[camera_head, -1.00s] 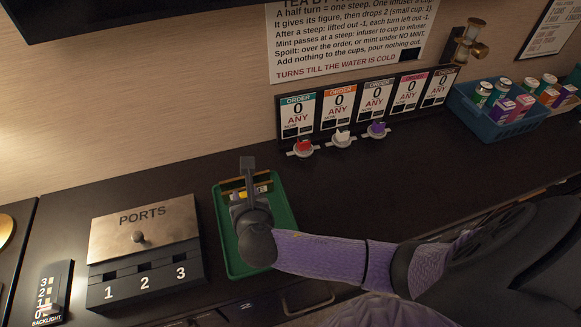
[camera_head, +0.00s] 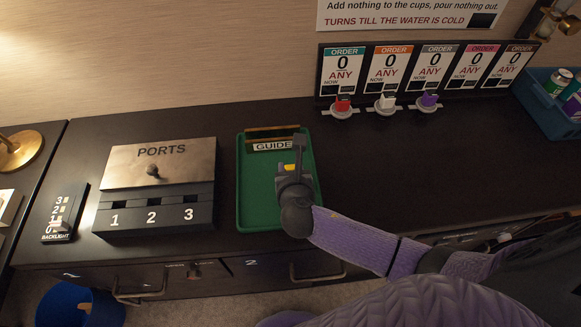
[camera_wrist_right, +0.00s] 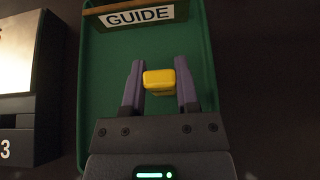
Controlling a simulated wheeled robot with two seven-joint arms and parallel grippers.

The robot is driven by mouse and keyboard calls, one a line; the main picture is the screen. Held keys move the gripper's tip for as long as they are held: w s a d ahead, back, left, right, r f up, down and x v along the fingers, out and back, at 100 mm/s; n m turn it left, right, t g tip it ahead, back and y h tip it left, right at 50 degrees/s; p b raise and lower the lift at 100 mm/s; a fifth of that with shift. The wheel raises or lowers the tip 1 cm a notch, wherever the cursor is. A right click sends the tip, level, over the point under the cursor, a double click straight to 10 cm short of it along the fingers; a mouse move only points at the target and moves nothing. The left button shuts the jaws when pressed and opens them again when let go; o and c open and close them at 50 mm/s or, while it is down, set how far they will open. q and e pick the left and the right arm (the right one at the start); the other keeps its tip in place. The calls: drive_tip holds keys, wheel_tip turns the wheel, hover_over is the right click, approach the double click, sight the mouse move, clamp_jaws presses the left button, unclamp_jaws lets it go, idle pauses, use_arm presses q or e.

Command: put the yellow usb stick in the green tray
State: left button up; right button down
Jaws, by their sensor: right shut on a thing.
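The yellow usb stick (camera_wrist_right: 159,82) is between the two fingers of my right gripper (camera_wrist_right: 159,90), which is shut on it. In the head view a small yellow part of the stick (camera_head: 291,167) shows beside my right gripper (camera_head: 296,168). The green tray (camera_head: 258,205) lies on the dark counter, right of the ports box. My right gripper and the stick are over the right part of the tray. I cannot tell whether the stick touches the tray floor. The tray also fills the middle of the wrist view (camera_wrist_right: 105,75). My left gripper is not in view.
A GUIDE plate (camera_head: 272,146) stands at the tray's back edge. The PORTS box (camera_head: 160,190) with numbered slots stands left of the tray, and a backlight slider (camera_head: 62,214) further left. Order cards (camera_head: 386,70) line the wall. The counter right of the tray is clear.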

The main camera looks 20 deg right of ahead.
drive_tip(key=shift+c, duration=1.8)
unclamp_jaws()
drive_tip(key=shift+r, duration=0.25)
drive_tip(key=p+v, duration=0.5)
drive_tip(key=v, duration=0.7)
drive_tip(key=shift+f, duration=0.1)
